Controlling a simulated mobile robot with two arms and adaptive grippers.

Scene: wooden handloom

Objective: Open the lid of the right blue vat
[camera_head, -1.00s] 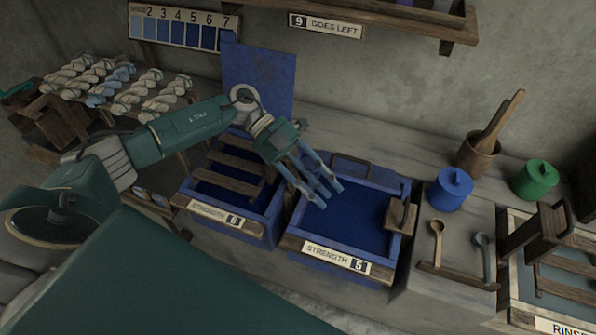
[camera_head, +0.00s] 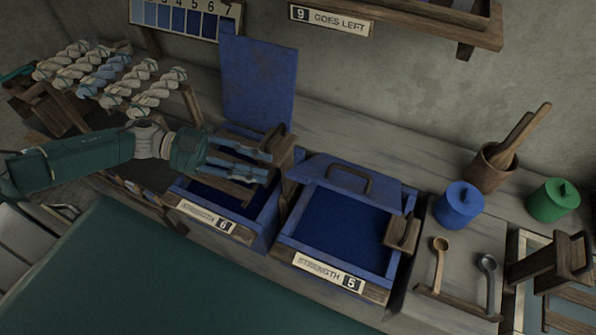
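The right blue vat (camera_head: 394,264) carries a "STRENGTH 5" label. A blue lid panel (camera_head: 318,169) with a dark curved handle (camera_head: 350,182) lies across its rear. Dark blue dye (camera_head: 338,226) shows in front of this panel. My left gripper (camera_head: 270,167) is to the left of this lid, above the left blue vat (camera_head: 268,226), with its fingers apart and pointing right. The fingertips are close to a wooden block (camera_head: 283,150) between the vats; whether they touch it I cannot tell. My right gripper is not in view.
The left vat's lid (camera_head: 258,82) stands upright behind it. A wooden block (camera_head: 402,234) sits on the right vat's right rim. Further right are a blue jar (camera_head: 458,206), a green jar (camera_head: 553,201), a wooden pot (camera_head: 488,170) and spoons (camera_head: 439,262).

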